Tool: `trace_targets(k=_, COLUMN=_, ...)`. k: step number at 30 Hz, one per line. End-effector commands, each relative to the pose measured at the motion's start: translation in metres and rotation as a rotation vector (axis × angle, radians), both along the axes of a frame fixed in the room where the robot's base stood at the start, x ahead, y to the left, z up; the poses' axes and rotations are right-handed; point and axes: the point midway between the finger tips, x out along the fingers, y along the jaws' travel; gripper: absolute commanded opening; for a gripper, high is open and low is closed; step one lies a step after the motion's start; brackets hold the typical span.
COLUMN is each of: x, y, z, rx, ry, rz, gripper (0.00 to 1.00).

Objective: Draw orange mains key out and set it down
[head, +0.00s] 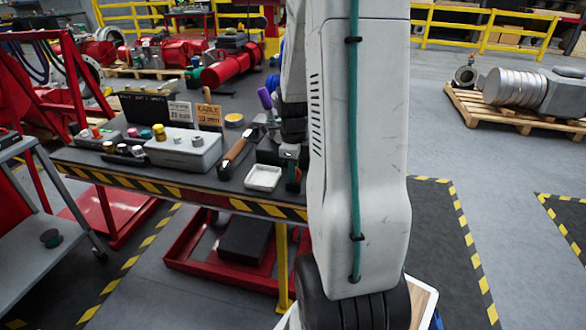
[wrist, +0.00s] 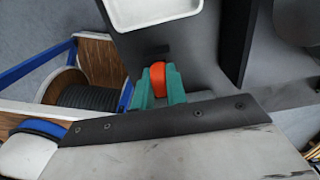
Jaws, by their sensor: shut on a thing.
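The orange mains key (wrist: 158,79) shows between the teal fingertips of my gripper (wrist: 160,88) in the wrist view. My gripper is shut on it. Only its rounded orange part shows; the rest is hidden by the fingers and the dark bar in front. I cannot tell whether the key is still in a socket or clear of it. A small white tray (wrist: 150,12) lies just beyond the key in the wrist view. In the head view the white tray (head: 263,178) sits near the table's front edge, left of my arm, which hides much of the gripper.
A wooden-handled tool (head: 237,151) lies left of the tray. A grey box with coloured knobs (head: 184,150) stands further left, with small signs behind. The table edge has black-and-yellow stripes (head: 160,187). A cable reel (wrist: 85,95) shows below at left in the wrist view.

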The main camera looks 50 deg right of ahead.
Motion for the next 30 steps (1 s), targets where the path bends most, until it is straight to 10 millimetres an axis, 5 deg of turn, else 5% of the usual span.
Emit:
trace_targets(k=2, x=0.000, y=0.000, z=-0.002, rx=0.001, ry=0.000, rz=0.000, gripper=0.00)
trace_targets(k=3, x=0.000, y=0.000, z=-0.002, rx=0.000, ry=0.000, rz=0.000, gripper=0.22)
trace_targets(k=5, x=0.000, y=0.000, z=-0.002, rx=0.000, ry=0.000, rz=0.000, gripper=0.39)
trace_targets(k=16, x=0.001, y=-0.001, z=0.005, rx=-0.002, ry=-0.002, rz=0.000, gripper=0.39)
trace_targets(k=30, x=0.000, y=0.000, z=0.072, rx=-0.001, ry=-0.002, rz=0.000, gripper=0.39)
